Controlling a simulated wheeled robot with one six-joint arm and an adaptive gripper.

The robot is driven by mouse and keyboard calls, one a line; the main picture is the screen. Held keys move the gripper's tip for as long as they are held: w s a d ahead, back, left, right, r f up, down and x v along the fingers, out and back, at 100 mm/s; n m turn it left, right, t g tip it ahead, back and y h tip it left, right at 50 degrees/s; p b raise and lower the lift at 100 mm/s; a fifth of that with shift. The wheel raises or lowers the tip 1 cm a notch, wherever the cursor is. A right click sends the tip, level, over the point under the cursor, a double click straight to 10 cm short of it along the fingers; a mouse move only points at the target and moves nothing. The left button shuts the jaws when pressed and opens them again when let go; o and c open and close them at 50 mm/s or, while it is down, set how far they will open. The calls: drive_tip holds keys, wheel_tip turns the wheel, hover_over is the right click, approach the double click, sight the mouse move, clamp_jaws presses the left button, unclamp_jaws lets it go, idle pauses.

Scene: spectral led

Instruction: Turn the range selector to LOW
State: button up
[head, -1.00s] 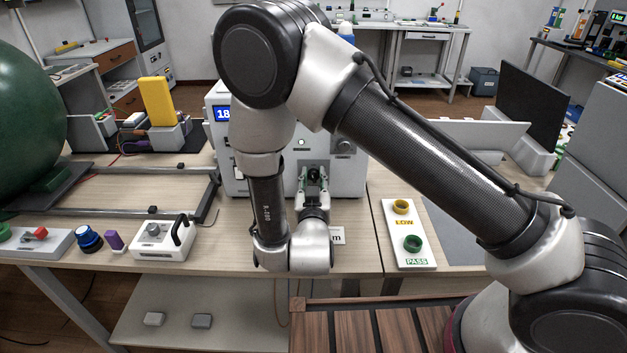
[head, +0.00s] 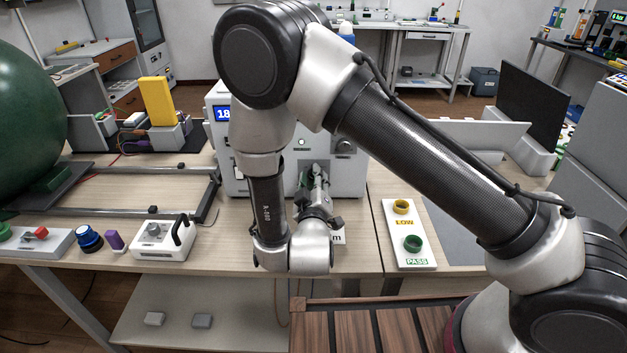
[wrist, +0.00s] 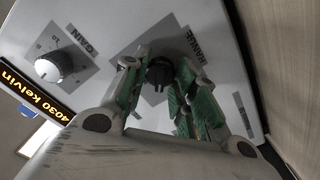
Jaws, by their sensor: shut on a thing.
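The range selector is a dark round knob (wrist: 159,74) on a grey plate marked RANGE, on the front panel of a white instrument (head: 352,182). My gripper (head: 316,176) is at that panel; in the wrist view its green-padded fingers (wrist: 160,84) stand on either side of the knob, shut on it. The fingers look rolled relative to the panel. The knob's position marks are hidden or too small to read, so I cannot tell its setting. In the head view my gripper hides the knob.
A white GAIN knob (wrist: 53,67) and a lit display reading 4030 kelvin (wrist: 38,88) are beside it on the panel. A white board (head: 411,234) with a yellow LOW ring and a green PASS ring lies right. A white box with a black handle (head: 162,239) stands left.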

sight(313, 140)
idle(0.4)
drive_tip(key=o, duration=1)
drive_tip(key=shift+o, duration=0.2)
wheel_tip(313, 140, up, 10)
